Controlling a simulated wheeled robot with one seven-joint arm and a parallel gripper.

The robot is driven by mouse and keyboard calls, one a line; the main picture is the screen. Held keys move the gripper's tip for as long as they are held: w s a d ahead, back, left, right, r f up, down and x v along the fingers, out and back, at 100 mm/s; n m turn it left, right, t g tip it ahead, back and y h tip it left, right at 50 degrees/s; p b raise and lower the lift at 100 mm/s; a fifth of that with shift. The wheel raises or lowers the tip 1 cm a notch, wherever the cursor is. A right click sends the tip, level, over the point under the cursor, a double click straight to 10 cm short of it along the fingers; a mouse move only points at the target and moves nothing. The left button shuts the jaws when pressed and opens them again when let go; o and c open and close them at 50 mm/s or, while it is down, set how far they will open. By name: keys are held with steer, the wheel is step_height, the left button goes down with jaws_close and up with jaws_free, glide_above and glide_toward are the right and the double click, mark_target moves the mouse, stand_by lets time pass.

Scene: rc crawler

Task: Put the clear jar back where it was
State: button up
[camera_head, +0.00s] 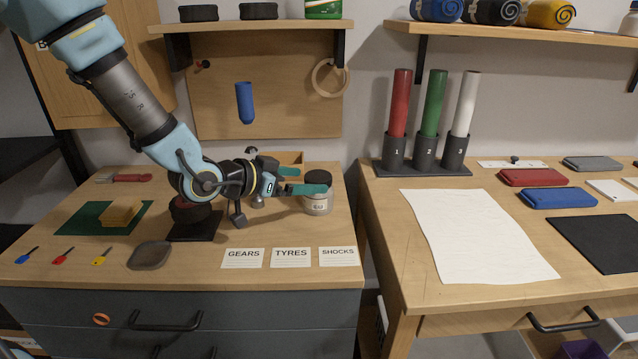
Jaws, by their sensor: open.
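The clear jar (318,205) with a dark lid stands upright at the right rear of the left wooden worktop, with a small label on its front. My gripper (309,180) reaches it from the left, with its teal fingers apart. The near finger crosses in front of the jar just below the lid. The far finger runs toward the back of the jar, and its tip seems hidden behind the lid. I cannot tell whether either finger touches the jar.
A wooden box (290,157) is behind my gripper. A dark stand (195,228) sits below my wrist. Cards marked GEARS (242,258), TYRES (291,257) and SHOCKS (339,257) lie along the front. A gap separates this worktop from the right table (390,245).

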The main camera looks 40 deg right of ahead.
steer(key=shift+v, duration=2.35)
